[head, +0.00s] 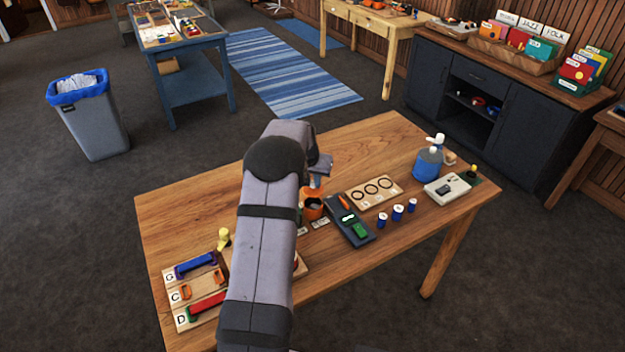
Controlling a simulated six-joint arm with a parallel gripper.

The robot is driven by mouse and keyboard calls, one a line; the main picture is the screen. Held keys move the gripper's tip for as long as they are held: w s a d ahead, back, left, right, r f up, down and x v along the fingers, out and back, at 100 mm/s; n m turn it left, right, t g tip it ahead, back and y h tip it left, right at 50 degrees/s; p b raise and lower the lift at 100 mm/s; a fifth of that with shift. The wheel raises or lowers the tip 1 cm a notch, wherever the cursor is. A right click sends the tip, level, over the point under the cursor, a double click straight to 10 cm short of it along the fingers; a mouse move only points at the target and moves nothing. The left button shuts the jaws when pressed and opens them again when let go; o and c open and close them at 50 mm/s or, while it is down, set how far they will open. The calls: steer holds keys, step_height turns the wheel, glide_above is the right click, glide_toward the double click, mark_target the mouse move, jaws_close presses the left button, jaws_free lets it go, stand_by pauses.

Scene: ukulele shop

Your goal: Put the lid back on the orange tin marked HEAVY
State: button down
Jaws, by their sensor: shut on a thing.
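An orange tin (313,211) stands on the wooden table, just right of my arm, and its dark inside shows at the top. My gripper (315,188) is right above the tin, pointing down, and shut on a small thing. My arm and the jaws mostly hide that thing, so I cannot tell whether it is the lid. I see no lid lying clear on the table. Small white label cards (320,223) lie in front of the tin, too small to read, so I cannot confirm the HEAVY marking.
Right of the tin are a dark tray (358,236) with orange and green pieces, a board with rings (373,191), blue small jars (397,213), a blue bottle (428,164) and a pale box (447,188). A lettered rack (199,289) is front left. The table's back left is clear.

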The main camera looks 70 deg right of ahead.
mark_target(312, 191)
steer(key=shift+f+b, duration=1.5)
steer(key=shift+f, duration=1.1)
steer(key=shift+f+b, duration=0.15)
steer(key=shift+b, duration=0.3)
stand_by(0.6)
stand_by(0.4)
steer(key=c, duration=1.1)
jaws_free()
steer(key=shift+r+p, duration=2.2)
steer(key=shift+r, duration=1.35)
jaws_close()
